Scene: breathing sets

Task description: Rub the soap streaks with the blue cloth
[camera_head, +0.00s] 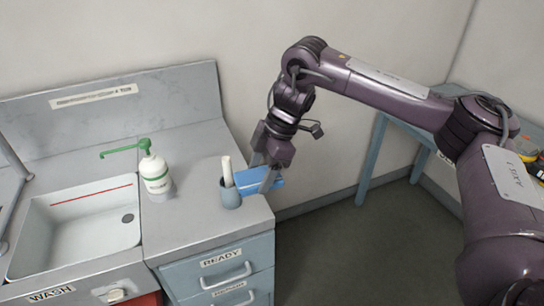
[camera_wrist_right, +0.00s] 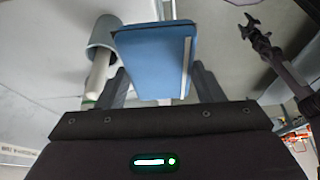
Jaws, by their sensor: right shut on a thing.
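My right gripper (camera_head: 266,178) is shut on a flat blue piece, which I take for the blue cloth (camera_wrist_right: 153,52). It holds the cloth at the counter's right end, just right of the grey cup. The cloth also shows in the head view (camera_head: 246,176), partly hidden by the fingers. In the wrist view a pale strip runs along its right side. I cannot make out soap streaks anywhere.
The grey cup (camera_head: 231,195) holds a white stick. A green-topped soap bottle (camera_head: 157,180) stands between it and the white sink (camera_head: 85,241). The counter (camera_head: 190,222) is bare in front. Drawers (camera_head: 222,262) lie below. A blue table (camera_head: 378,150) stands at right.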

